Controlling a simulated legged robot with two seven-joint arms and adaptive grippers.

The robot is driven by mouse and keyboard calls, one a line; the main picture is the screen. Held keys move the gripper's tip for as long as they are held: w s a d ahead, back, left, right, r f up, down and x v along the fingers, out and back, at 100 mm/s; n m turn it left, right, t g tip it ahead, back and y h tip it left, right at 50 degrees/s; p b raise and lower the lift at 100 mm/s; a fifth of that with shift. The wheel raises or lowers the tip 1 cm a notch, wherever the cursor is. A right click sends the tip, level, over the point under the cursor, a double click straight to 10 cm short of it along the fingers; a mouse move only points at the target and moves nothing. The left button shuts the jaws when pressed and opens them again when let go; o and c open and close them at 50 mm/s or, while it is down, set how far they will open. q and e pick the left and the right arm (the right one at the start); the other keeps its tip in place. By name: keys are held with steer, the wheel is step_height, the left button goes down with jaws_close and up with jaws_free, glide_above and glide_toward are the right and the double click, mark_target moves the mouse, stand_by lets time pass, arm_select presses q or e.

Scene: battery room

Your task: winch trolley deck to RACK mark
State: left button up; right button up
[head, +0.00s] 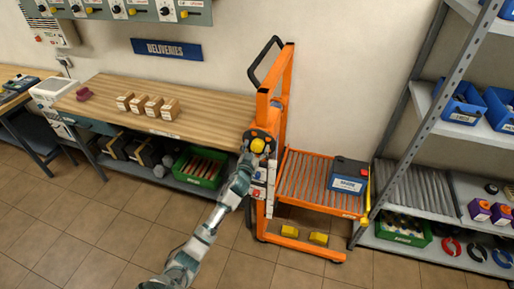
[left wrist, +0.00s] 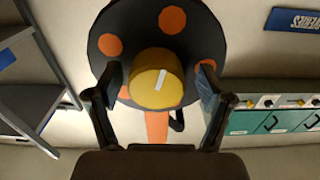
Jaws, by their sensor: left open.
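The orange trolley (head: 273,100) stands between the bench and the shelving, with a roller deck (head: 305,180) low above its base. A dark blue battery (head: 348,177) sits on the deck's right part. On the trolley's left side is the winch wheel, a dark disc with orange spots (left wrist: 112,45) and a yellow knob (left wrist: 157,78); the knob also shows in the head view (head: 257,145). My left gripper (head: 250,154) is open at the wheel, its fingers either side of the knob with gaps visible in the wrist view. I cannot make out a RACK mark. My right gripper is not in view.
A wooden bench (head: 205,113) with small boxes stands left, a green crate (head: 199,167) below it. Grey shelving (head: 425,202) with blue bins stands right, close to the deck. Yellow blocks (head: 289,231) sit on the trolley's base. Tiled floor in front is clear.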

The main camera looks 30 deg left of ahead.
arm_select(q)
steer(key=shift+a+f, duration=0.1)
steer(key=shift+a, duration=0.25)
steer(key=c, duration=0.4)
steer(key=shift+d, duration=0.15)
steer(key=c, duration=0.5)
steer(key=shift+d, duration=0.25)
steer(key=shift+c, duration=1.3)
steer(key=shift+d+r, duration=0.25)
steer(key=shift+d, duration=0.05)
steer(key=shift+a, duration=0.3)
steer(key=shift+r+m+p, duration=0.2)
steer(key=shift+m+p, duration=0.15)
steer(key=shift+m, duration=1.05)
steer(key=m+p, duration=0.1)
steer(key=m, duration=0.1)
steer(key=shift+r+m, duration=0.1)
steer(key=shift+m, duration=0.2)
steer(key=m+p, duration=0.1)
steer(key=m, duration=0.3)
steer(key=shift+m+p, duration=0.5)
steer(key=shift+m, duration=1)
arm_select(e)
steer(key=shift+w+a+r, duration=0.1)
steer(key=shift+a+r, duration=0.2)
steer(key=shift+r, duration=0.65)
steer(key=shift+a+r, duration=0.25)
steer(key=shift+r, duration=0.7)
